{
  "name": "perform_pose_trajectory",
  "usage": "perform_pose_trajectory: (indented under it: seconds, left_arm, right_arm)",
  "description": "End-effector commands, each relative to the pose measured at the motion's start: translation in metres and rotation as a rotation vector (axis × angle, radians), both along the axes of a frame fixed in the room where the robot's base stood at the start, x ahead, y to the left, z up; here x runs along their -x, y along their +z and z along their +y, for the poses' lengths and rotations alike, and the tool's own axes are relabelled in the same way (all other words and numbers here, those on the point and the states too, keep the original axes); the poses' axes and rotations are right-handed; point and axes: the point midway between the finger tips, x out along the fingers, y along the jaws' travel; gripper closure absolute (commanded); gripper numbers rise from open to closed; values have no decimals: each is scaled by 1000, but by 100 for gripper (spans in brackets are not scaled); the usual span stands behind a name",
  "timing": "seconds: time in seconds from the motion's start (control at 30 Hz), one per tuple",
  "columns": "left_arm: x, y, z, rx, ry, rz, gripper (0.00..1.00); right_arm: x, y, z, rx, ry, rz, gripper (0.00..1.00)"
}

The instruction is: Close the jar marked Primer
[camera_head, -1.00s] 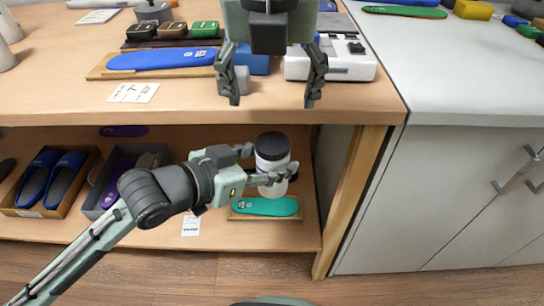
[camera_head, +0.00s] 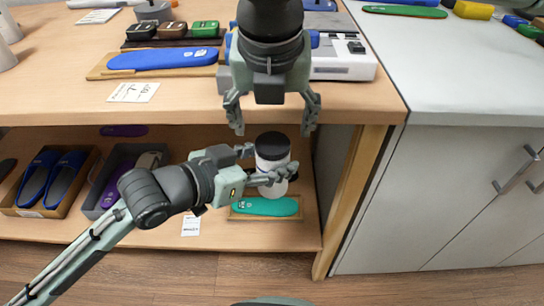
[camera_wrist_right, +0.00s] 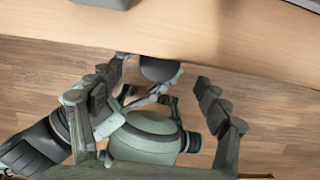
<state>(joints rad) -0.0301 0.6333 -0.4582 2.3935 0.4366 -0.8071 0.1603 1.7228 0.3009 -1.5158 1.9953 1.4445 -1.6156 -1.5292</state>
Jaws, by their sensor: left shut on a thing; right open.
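A white jar (camera_head: 271,180) with a black round lid (camera_head: 272,142) on its top stands upright at the lower shelf. Its label cannot be read here. My left gripper (camera_head: 276,177) is shut on the jar from the left, its fingers around the white body below the lid. My right gripper (camera_head: 273,130) points down, open and empty, with its fingertips to either side of and slightly above the lid in the head view. In the right wrist view the lid (camera_wrist_right: 160,69) shows between the open fingers, partly cut off by the table edge.
The wooden tabletop (camera_head: 60,80) overhangs the lower shelf (camera_head: 150,225) and lies close to my right gripper. A teal insole (camera_head: 265,206) lies on a board by the jar. Boxes with blue slippers (camera_head: 52,175) and purple insoles stand left. A wooden post (camera_head: 350,200) is right.

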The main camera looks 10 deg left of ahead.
Motion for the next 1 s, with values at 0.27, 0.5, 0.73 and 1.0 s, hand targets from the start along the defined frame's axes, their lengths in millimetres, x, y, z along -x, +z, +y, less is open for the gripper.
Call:
perform_pose_trajectory:
  seconds: [0.27,0.5,0.73,1.0]
  left_arm:
    - [0,1,0,1,0,-3,100]
    - [0,1,0,1,0,-3,100]
    - [0,1,0,1,0,-3,100]
    - [0,1,0,1,0,-3,100]
  right_arm:
    - [-11,-34,1,0,-1,1,24]
    - [-12,-40,1,0,0,0,24]
    - [-12,-40,1,0,0,0,31]
    - [-12,-39,1,0,0,0,65]
